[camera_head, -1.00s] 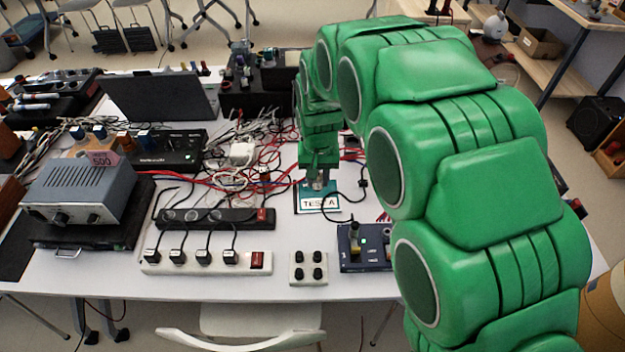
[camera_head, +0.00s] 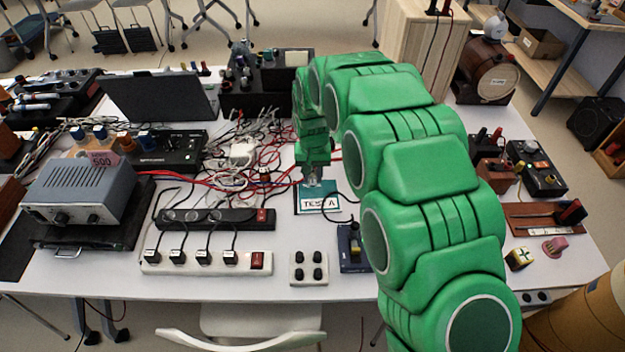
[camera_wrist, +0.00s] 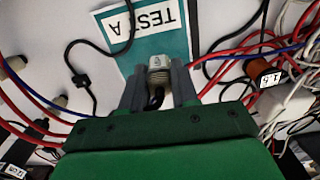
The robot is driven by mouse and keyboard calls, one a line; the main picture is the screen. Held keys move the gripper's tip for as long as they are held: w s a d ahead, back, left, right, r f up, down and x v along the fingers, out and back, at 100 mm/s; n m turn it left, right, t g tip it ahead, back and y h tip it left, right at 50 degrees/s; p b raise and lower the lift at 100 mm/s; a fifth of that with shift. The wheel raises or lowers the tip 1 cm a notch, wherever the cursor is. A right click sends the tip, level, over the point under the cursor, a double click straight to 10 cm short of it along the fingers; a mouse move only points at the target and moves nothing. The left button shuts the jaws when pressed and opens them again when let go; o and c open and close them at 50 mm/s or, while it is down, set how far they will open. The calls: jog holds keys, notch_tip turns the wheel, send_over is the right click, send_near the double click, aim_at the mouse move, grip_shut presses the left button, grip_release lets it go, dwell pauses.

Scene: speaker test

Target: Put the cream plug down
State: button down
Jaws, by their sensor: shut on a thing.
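The cream plug (camera_wrist: 158,63) is between the two grey fingers of my gripper (camera_wrist: 157,80) in the wrist view, with a dark cable running back from it. My gripper is shut on it. In the head view my gripper (camera_head: 312,178) points down over the far part of the teal card marked TEST A (camera_head: 319,204); the plug is hard to make out there. The card also shows in the wrist view (camera_wrist: 172,42), just beyond the plug. I cannot tell whether the plug touches the card or hangs above it.
Tangled red, black and white cables (camera_wrist: 215,75) lie around the card. A dark power strip (camera_head: 216,218), a white power strip (camera_head: 205,262) and a small white socket block (camera_head: 308,268) are nearer the front. A blue device (camera_head: 352,246) stands front right of the card.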

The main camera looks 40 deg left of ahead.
aim_at(312, 180)
jog(key=shift+w+a+f, duration=0.1)
jog(key=shift+f, duration=0.8)
jog(key=shift+w+a+f, duration=0.1)
jog(key=shift+f, duration=0.75)
jog(key=shift+f, duration=0.15)
jog(key=c, duration=0.9)
grip_release()
jog(key=shift+o, duration=0.2)
notch_tip(312, 180, up, 11)
jog(key=shift+r, duration=0.65)
jog(key=shift+d, duration=0.1)
